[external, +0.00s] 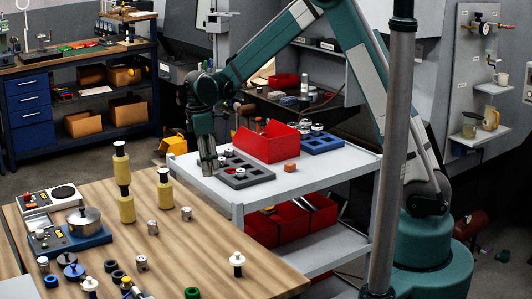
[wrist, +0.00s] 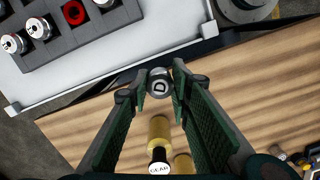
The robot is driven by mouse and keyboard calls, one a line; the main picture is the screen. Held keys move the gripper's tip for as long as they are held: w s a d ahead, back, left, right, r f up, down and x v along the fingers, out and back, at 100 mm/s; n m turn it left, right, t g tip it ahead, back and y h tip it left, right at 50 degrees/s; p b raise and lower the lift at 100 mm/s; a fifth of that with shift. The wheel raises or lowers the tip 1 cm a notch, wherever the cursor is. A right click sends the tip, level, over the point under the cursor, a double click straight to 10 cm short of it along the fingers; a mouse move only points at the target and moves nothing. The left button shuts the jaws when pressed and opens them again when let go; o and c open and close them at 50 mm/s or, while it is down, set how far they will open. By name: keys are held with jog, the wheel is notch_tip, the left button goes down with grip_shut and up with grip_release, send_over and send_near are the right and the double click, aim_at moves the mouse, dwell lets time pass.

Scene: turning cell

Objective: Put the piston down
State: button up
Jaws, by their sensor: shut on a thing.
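My gripper (external: 208,168) hangs at the near left edge of the white cart. In the wrist view, my gripper (wrist: 160,84) is shut on a small round metal piston (wrist: 160,81) with a letter D on its top. The piston is held between the fingertips, above the narrow strip where the cart and the wooden table meet. In the external view the piston cannot be made out between the fingers. A grey tray (external: 262,179) with pockets lies on the cart just right of my gripper. In the wrist view the tray (wrist: 72,48) holds several white-topped parts and a red ring.
A red bin (external: 266,142) and a blue tray (external: 322,145) stand behind on the cart. The wooden table (external: 205,255) carries tall yellow cylinders (external: 126,205), a pot (external: 84,222) and several small metal parts. Its middle right part is mostly clear.

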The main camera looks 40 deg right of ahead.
jog(key=w+d+m, duration=0.1)
jog(key=d, duration=0.4)
jog(key=w+d+m, duration=0.1)
jog(key=w+d, duration=0.1)
jog(key=d, duration=0.4)
jog(key=w+d+m, duration=0.1)
jog(key=d, duration=0.4)
jog(key=shift+w+d+r, duration=0.2)
jog(key=shift+d, duration=0.05)
jog(key=d+m, duration=0.3)
jog(key=d, duration=1.4)
jog(key=r+m+y, duration=0.1)
jog(key=m, duration=0.5)
send_over(356, 159)
jog(key=shift+w+d+g+p, duration=0.1)
jog(key=shift+w+g+p, duration=0.2)
jog(key=shift+g, duration=0.1)
jog(key=shift+f, duration=0.1)
jog(key=shift+f, duration=3)
jog(key=shift+f, duration=1.9)
